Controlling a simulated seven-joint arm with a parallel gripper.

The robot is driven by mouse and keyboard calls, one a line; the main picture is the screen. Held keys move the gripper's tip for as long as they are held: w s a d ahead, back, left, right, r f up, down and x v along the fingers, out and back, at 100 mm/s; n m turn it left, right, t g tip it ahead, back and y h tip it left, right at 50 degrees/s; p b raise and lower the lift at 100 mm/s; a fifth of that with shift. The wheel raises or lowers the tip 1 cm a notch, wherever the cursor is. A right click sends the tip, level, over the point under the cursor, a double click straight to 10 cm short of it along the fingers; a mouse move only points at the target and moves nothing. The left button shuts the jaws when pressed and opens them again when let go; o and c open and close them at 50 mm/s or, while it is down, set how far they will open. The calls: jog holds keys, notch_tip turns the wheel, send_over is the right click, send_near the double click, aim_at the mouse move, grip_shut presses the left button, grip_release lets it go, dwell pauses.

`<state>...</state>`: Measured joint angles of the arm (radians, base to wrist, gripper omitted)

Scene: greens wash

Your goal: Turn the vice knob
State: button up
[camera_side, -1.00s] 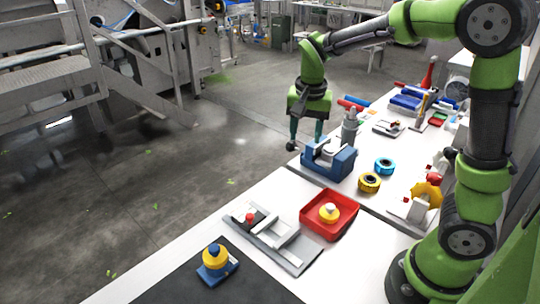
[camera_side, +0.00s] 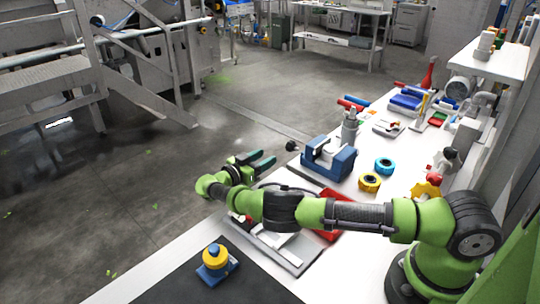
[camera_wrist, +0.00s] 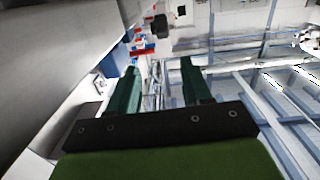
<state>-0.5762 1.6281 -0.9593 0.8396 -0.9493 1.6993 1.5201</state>
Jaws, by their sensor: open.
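The blue and grey vice (camera_side: 328,160) stands at the table's far-left edge in the side view. Its dark round knob (camera_side: 291,146) sticks out past that edge. My gripper (camera_side: 268,157) is open and empty, held nearly level, with its teal fingers pointing toward the knob from the near left. A gap shows between fingertips and knob. In the wrist view my gripper (camera_wrist: 160,63) shows two spread fingers. A dark round piece (camera_wrist: 160,27), apparently the knob, lies beyond the gap between them. Part of the blue vice (camera_wrist: 110,65) shows left of the fingers.
My arm reaches low over the red tray (camera_side: 336,195) and grey fixture (camera_side: 290,256), partly hiding both. A yellow and blue piece (camera_side: 214,262) stands on the dark mat. Yellow (camera_side: 369,183) and cyan (camera_side: 384,166) rings lie right of the vice. Open floor lies left of the table.

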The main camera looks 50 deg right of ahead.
aim_at(289, 143)
jog(key=shift+t, duration=0.3)
jog(key=d, duration=1.6)
jog(key=shift+w+d+f, duration=0.1)
jog(key=shift+f, duration=0.3)
grip_shut()
